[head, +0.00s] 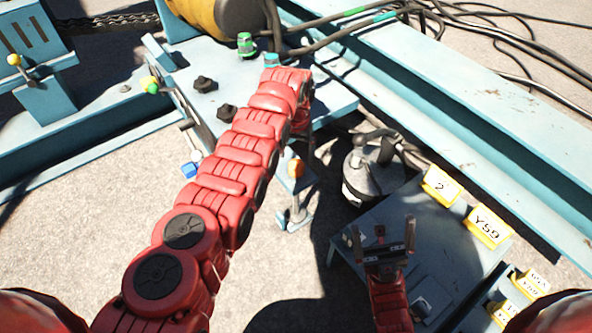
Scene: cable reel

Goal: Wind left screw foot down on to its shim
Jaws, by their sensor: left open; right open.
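My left arm (232,165) crosses the view from the lower left up to the blue bench plate (335,100). My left gripper (303,125) shows only as a dark part below the arm's end; its fingertips are hidden. Below it stands a blue support with an orange knob (295,168) and a foot (293,218) near the floor. I cannot tell if this is the left screw foot, and I make out no shim. My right gripper (383,243) is open and empty, fingers apart, above a dark grey table.
The grey table (445,240) carries yellow labelled blocks (487,227) at its right edge. A round grey machine (367,178) stands behind it. Black knobs (204,84) and a green fitting (246,44) are on the bench. Long blue beams (460,105) and cables (500,45) fill the upper right.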

